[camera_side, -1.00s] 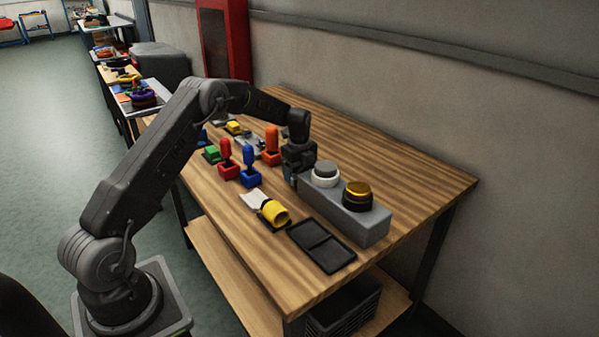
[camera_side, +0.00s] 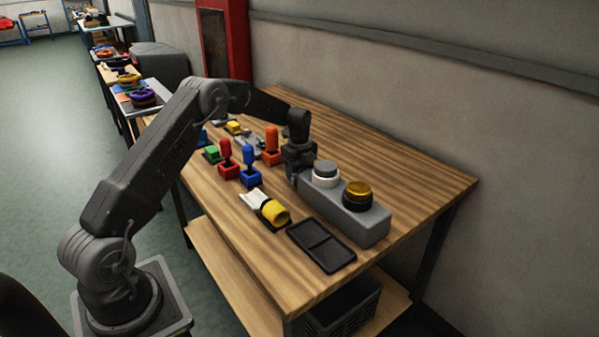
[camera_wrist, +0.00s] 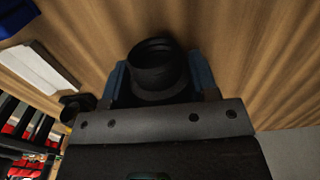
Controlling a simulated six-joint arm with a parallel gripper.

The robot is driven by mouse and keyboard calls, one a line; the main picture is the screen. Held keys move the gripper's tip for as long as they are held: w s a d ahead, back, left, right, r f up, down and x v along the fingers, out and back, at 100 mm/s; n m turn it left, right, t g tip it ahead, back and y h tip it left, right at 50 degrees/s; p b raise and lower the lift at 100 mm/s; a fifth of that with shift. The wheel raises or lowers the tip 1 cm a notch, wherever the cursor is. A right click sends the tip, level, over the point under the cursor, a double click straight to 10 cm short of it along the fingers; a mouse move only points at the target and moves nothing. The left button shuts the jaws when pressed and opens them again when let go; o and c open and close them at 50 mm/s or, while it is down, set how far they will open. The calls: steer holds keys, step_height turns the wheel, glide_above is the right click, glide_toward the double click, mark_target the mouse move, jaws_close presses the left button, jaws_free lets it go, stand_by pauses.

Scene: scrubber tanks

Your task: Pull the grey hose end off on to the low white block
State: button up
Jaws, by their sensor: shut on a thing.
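My gripper (camera_side: 293,178) is at the left end of the long grey box on the wooden table. In the wrist view its two blue-sided fingers (camera_wrist: 160,85) are shut around a dark grey, ribbed round piece, the hose end (camera_wrist: 153,62). In the side view my gripper hides that piece. I cannot tell whether it is still seated on anything. A low white block (camera_side: 253,198) lies to the lower left of my gripper, beside a yellow cylinder; it also shows at the left of the wrist view (camera_wrist: 38,65).
The grey box (camera_side: 352,217) carries a grey-topped white knob (camera_side: 325,172) and a yellow cap (camera_side: 358,192). The yellow cylinder (camera_side: 274,213), black tray (camera_side: 321,245), blue joystick (camera_side: 249,165) and red joystick (camera_side: 226,160) stand nearby. The table is bare at right.

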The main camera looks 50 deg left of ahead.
steer(key=shift+a, duration=0.8)
steer(key=shift+a, duration=0.35)
steer(key=shift+a, duration=0.7)
step_height(320, 180, up, 6)
